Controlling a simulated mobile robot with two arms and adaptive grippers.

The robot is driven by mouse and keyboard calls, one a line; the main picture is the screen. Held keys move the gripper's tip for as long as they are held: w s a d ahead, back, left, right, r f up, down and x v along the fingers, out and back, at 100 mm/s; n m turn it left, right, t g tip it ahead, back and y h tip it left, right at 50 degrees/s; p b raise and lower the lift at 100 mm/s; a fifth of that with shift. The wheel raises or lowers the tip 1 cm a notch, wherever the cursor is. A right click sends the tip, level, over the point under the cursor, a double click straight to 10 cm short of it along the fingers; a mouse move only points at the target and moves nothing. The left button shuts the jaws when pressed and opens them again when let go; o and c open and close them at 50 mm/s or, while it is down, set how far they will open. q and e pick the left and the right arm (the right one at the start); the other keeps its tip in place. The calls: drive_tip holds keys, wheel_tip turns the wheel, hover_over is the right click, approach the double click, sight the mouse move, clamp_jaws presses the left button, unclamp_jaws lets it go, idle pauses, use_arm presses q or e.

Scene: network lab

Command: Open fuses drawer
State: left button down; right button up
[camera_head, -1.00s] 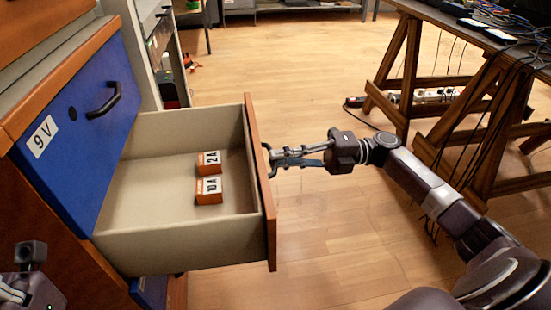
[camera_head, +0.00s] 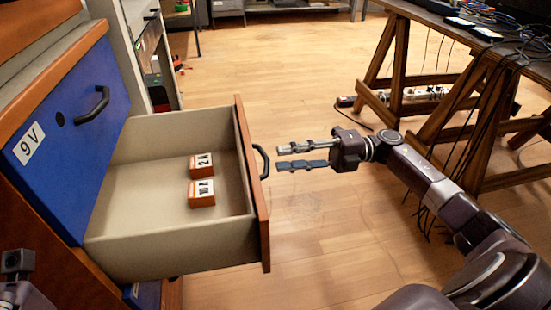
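The fuses drawer (camera_head: 160,249) is pulled out from the cabinet at the left. Inside it lie two orange and white fuse boxes, one marked 2A (camera_head: 201,165) and one marked 10A (camera_head: 201,193). Its dark handle (camera_head: 262,161) is on the wooden front (camera_head: 252,190). My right gripper (camera_head: 280,156) is open and empty, with its fingertips just right of the handle and apart from it. My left gripper (camera_head: 17,275) shows only in part at the lower left edge, and its fingertips are hard to make out.
A shut blue drawer labelled 9 V (camera_head: 75,130) is above the open one. A wooden trestle table (camera_head: 480,60) with hanging cables stands at the right. A power strip (camera_head: 425,93) lies on the floor under it. The wooden floor between is clear.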

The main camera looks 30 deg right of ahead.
drive_tip(key=v, duration=0.8)
drive_tip(key=shift+d, duration=0.2)
drive_tip(key=shift+f, duration=0.1)
